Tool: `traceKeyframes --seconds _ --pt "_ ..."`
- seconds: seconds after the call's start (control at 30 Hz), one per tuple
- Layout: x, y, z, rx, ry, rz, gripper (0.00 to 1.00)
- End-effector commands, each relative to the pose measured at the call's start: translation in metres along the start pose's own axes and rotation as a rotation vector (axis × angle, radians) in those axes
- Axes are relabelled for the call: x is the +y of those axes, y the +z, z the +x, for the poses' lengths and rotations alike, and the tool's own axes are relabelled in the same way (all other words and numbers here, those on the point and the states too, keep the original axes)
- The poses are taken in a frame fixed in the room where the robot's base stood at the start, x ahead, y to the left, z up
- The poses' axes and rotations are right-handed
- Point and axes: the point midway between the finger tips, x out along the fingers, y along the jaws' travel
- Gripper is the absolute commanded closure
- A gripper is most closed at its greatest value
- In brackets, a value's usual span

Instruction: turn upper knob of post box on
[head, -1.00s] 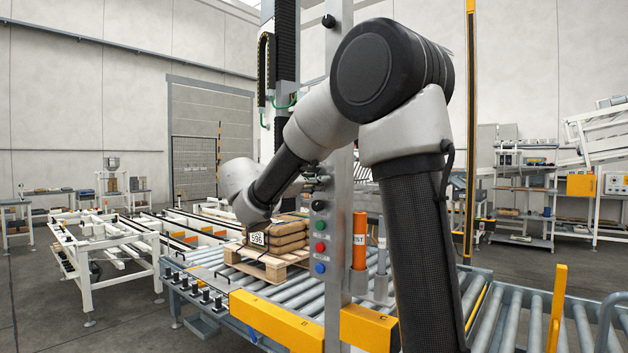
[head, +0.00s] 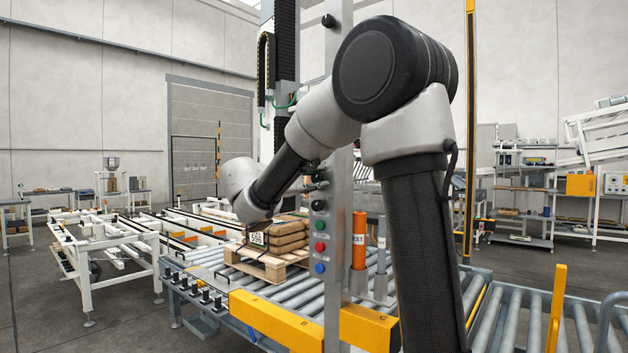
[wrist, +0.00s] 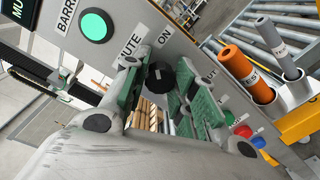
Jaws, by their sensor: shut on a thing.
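The post box is the grey panel on the metal post (head: 338,230), with labels and controls down its face. In the wrist view the upper knob (wrist: 159,78) is black and sits beside the labels "MUTE" and "ON". My gripper (wrist: 162,88) is shut on this knob, with one green-padded finger on each side of it. The knob's pointer and exact angle cannot be made out.
Below are a green button (head: 319,225), a red button (head: 320,247) and a blue button (head: 320,268). A lit green lamp (wrist: 95,26) is on the panel. An orange tube (head: 359,240) stands right of the post.

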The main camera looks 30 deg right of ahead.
Motion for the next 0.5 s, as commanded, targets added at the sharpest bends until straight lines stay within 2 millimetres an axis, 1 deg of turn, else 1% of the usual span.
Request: traceKeyframes --seconds 0.27,0.3,0.37,0.4,0.5 --pt "-0.001 0.0002 0.0001 -0.001 -0.002 -0.001 0.97" --pt "-0.0011 0.0002 0.0001 -0.001 -0.002 -0.001 0.69" --pt "-0.001 0.0002 0.0001 -0.001 -0.002 -0.001 0.58" --pt "-0.0009 0.0002 0.0 -0.001 -0.002 -0.001 0.51" --pt "-0.0007 0.0002 0.0 -0.001 -0.001 -0.001 0.5"
